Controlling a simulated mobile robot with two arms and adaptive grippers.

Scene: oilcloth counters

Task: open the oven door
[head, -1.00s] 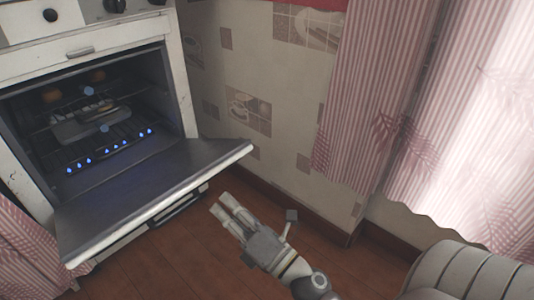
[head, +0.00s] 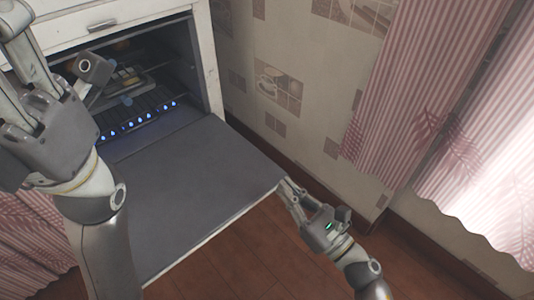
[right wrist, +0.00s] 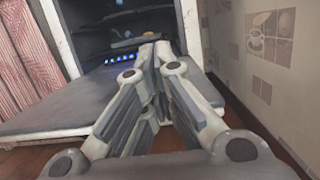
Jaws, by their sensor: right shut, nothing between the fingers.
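The oven door (head: 200,180) is folded down and lies wide open, about level, in front of the lit oven cavity (head: 185,65). My right gripper (head: 284,184) is shut and empty, its fingertips at the door's outer right corner; I cannot tell whether they touch it. In the right wrist view the closed fingers (right wrist: 155,52) point over the door (right wrist: 75,105) towards the cavity, hiding part of both. My left gripper (head: 12,50) is raised at the upper left, partly cut off by the frame, hiding part of the oven; its fingers' spread is unclear.
Blue flames (head: 140,125) burn at the cavity's bottom, below a rack (head: 155,98) with items on it. The tiled wall (head: 310,75) and pink curtain (head: 430,90) are to the right. Wooden floor (head: 225,260) in front of the door is clear.

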